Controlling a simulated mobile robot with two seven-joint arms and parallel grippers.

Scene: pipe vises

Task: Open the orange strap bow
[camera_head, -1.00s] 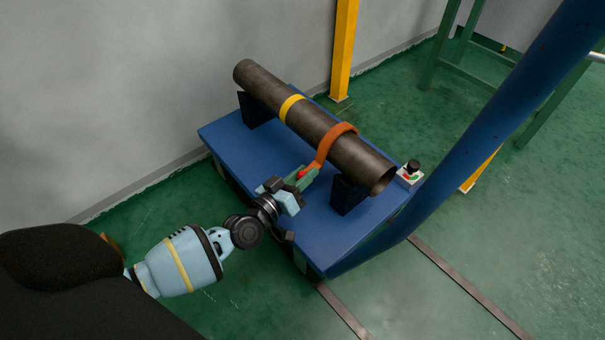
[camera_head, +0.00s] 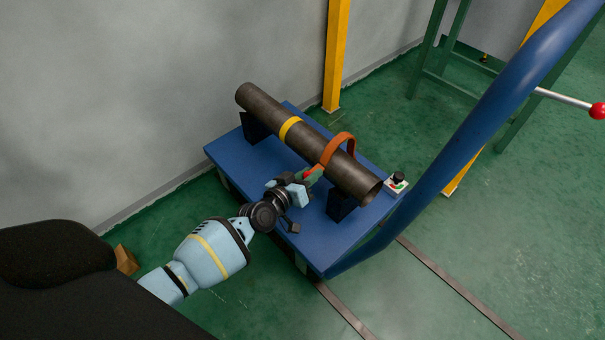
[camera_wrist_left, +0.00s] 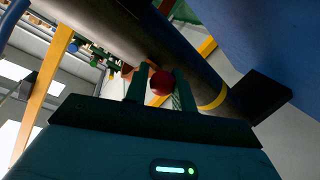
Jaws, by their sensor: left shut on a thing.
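The orange strap bow (camera_head: 343,139) arches over the dark pipe (camera_head: 262,104) near its right end. A gap shows between the top of the bow and the pipe. My left gripper (camera_head: 306,178) is at the bow's near end, on the near side of the pipe. In the left wrist view a red ball knob (camera_wrist_left: 161,83) sits between the green fingers of the left gripper (camera_wrist_left: 159,88), which is shut on it. A small orange piece (camera_wrist_left: 127,70) shows beside the fingers. My right gripper is not in view.
The pipe rests on dark supports on a blue platform (camera_head: 232,158) and carries a yellow band (camera_head: 289,128). A small box with a black knob (camera_head: 397,178) stands at the right corner. A thick blue bar (camera_head: 470,130) rises on the right. A grey wall is behind.

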